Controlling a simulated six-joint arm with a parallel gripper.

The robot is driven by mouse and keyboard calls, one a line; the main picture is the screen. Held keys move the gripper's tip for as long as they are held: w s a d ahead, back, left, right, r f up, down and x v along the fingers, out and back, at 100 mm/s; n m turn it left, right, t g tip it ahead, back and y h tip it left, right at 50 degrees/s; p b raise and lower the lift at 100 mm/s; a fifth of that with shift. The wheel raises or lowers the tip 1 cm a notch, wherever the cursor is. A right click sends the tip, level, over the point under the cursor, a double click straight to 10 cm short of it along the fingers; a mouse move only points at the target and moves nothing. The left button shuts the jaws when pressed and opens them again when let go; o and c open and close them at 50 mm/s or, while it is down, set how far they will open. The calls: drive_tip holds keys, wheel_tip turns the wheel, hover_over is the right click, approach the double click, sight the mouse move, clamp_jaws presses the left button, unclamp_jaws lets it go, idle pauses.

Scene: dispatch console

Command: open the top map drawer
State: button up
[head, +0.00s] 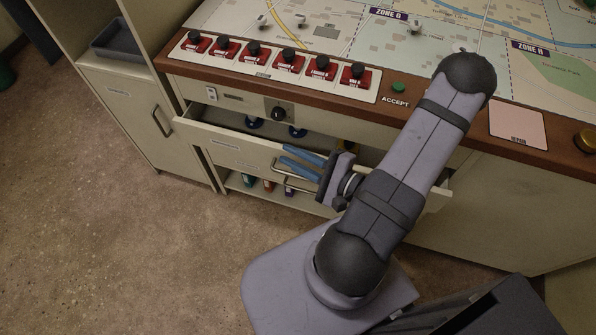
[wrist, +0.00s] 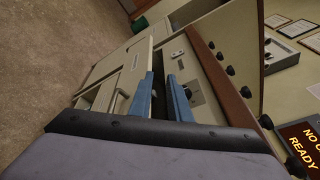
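The top map drawer (head: 240,150) is a cream drawer under the console's wooden edge, with a small label on its front. It stands partly pulled out, and its inside shows above the front panel. Its metal bar handle (head: 283,183) is partly hidden by my gripper. My gripper (head: 283,154) has two blue fingers at the drawer front, close to the handle. The fingers also show in the wrist view (wrist: 160,73), spread apart with a gap between them. I cannot tell whether the handle touches a finger.
An open shelf below the drawer holds several small bottles (head: 268,187). A cabinet door with a bar handle (head: 162,122) stands at left, below a grey tray (head: 117,45). A row of red switches (head: 254,53) lines the console top above the drawer.

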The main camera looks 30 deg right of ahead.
sight(303, 179)
drive_tip(key=s+a+f+n+g+y, duration=0.3)
drive_tip(key=s+a+n+g+y, duration=0.2)
drive_tip(key=s+a+g+y, duration=0.45)
drive_tip(key=s+f+n+g+h+p, duration=0.2)
drive_tip(key=s+f+n+g+h, duration=0.35)
drive_tip(key=s+n+g, duration=0.8)
drive_tip(key=w+m+t+y+b, duration=0.2)
drive_tip(key=w+m+t+y, duration=0.1)
drive_tip(key=w+m+t, duration=0.8)
drive_tip(key=w+d+m+t+h, duration=0.2)
drive_tip(key=d+t, duration=0.2)
drive_tip(key=w+d+f+m+t+h, duration=0.1)
drive_tip(key=d+m+t+h, duration=0.1)
drive_tip(key=d, duration=0.3)
drive_tip(key=w+d+m+t+h, duration=0.2)
drive_tip(key=d+m+t+h, duration=0.1)
drive_tip(key=d+t+h, duration=0.1)
drive_tip(key=shift+w+d+f+t+b, duration=0.1)
drive_tip(key=shift+w+d+t+b, duration=0.1)
drive_tip(key=shift+d+t, duration=0.2)
drive_tip(key=shift+w+d+f+t+b, duration=0.1)
drive_tip(key=shift+d+t+b, duration=0.1)
drive_tip(key=shift+d+t, duration=0.2)
drive_tip(key=shift+b+x, duration=0.8)
drive_tip(key=shift+x, duration=2.95)
